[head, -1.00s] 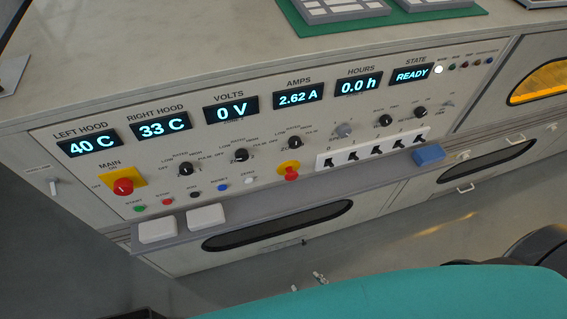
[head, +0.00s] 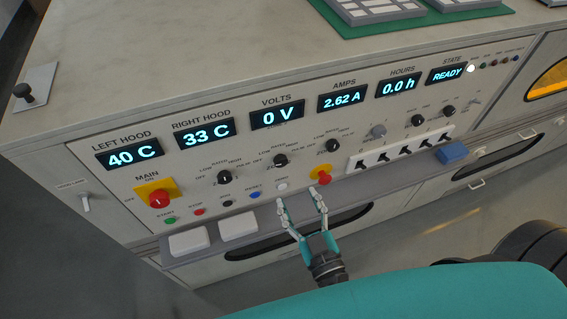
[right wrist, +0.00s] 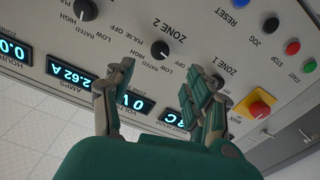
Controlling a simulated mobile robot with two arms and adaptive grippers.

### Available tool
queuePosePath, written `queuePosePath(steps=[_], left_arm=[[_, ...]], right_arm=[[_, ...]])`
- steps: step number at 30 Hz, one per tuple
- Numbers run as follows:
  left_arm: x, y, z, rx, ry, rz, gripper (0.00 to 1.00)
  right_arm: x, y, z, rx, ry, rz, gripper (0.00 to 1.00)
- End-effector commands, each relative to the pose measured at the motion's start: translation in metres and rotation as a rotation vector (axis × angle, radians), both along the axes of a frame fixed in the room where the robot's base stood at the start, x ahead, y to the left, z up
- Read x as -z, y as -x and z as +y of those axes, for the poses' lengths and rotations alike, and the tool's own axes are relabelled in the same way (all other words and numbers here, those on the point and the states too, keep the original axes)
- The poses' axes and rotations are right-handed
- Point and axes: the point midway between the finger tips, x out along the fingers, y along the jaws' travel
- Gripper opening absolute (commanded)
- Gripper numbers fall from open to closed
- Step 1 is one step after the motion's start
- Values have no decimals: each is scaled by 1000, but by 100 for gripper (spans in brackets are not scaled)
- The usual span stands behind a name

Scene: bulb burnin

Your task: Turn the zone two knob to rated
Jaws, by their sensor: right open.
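The zone two knob (head: 280,160) is the middle of three black dial knobs on the panel. In the right wrist view the knob (right wrist: 160,50) sits beside its ZONE 2 label, just beyond and between the fingertips. Its pointer setting is too small to read surely. My right gripper (head: 301,197) is open and empty, with fingers pointing up toward the panel, below the knob and apart from it. Its fingers (right wrist: 158,76) show spread in the right wrist view. My left gripper is not in view.
The zone one knob (head: 224,177) and a third knob (head: 332,146) flank it. A red knob on a yellow plate (head: 320,174) and several push buttons lie lower. A ledge (head: 350,183) with two white blocks (head: 238,225) juts out below. Displays (head: 276,114) line the top; STATE reads READY.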

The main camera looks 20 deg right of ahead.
Motion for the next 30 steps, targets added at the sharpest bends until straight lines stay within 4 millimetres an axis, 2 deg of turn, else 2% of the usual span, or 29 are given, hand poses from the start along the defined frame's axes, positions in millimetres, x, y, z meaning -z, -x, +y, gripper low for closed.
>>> queuePosePath(steps=[1, 6, 13, 18, 27, 30], left_arm=[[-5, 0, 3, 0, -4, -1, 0], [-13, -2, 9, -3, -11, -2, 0], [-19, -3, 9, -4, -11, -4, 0], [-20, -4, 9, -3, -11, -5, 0], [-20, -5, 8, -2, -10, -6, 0], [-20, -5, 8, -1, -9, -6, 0]], right_arm=[[-4, -13, 0, 1, -1, -4, 55], [-4, -50, 2, 0, 0, -3, 55], [-1, -87, 3, -1, 1, 0, 55], [0, -99, 3, 0, 0, 1, 55], [1, -101, 3, -1, 1, 1, 55], [1, -101, 3, -1, 1, 1, 43]])
